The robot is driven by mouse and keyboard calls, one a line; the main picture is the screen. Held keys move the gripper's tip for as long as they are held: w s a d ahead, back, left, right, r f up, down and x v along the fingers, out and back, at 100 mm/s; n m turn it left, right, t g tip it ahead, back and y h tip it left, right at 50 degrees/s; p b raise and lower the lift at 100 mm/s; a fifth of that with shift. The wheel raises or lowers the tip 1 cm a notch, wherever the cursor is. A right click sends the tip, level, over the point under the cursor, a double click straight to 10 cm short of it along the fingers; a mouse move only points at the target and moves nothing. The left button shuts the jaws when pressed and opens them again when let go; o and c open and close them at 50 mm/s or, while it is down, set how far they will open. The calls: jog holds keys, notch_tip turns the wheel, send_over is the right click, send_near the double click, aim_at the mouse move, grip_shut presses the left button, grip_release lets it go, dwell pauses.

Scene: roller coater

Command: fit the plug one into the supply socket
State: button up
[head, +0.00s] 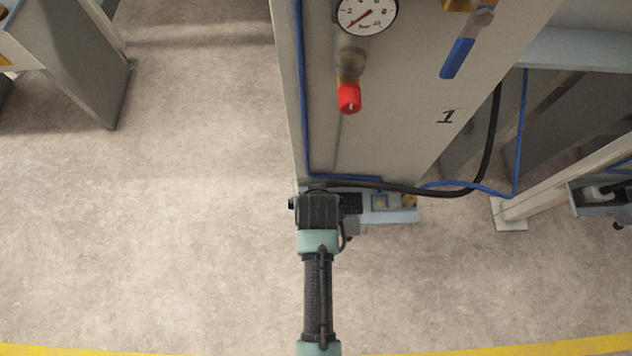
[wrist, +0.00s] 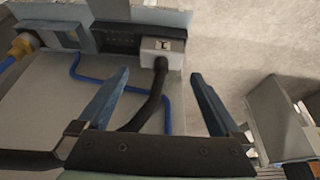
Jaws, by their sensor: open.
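Plug one, a pale grey block (wrist: 162,45) marked with an upside-down 1, shows in the wrist view against a light blue bracket (wrist: 165,17). A thick black cable (wrist: 152,98) runs from it towards my gripper. My gripper (wrist: 160,73) is open, with one blue finger on each side of the cable and the tips short of the plug block. The fingers appear apart from plug and cable. A black connector block (wrist: 115,38) sits just left of the plug. I cannot tell which part is the supply socket. In the head view, my arm hides the plug and fingers.
The grey cabinet (head: 420,60) carries a gauge (head: 368,14), a red-capped fitting (head: 349,98) and a blue-handled valve (head: 457,58). A blue hose (head: 470,187) and the black cable run along its lower edge. Open floor (head: 180,200) lies to the left.

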jog(key=shift+b+x, duration=0.9)
jog(key=shift+x, duration=2.95)
jog(key=shift+a, duration=0.15)
jog(key=shift+c, duration=0.2)
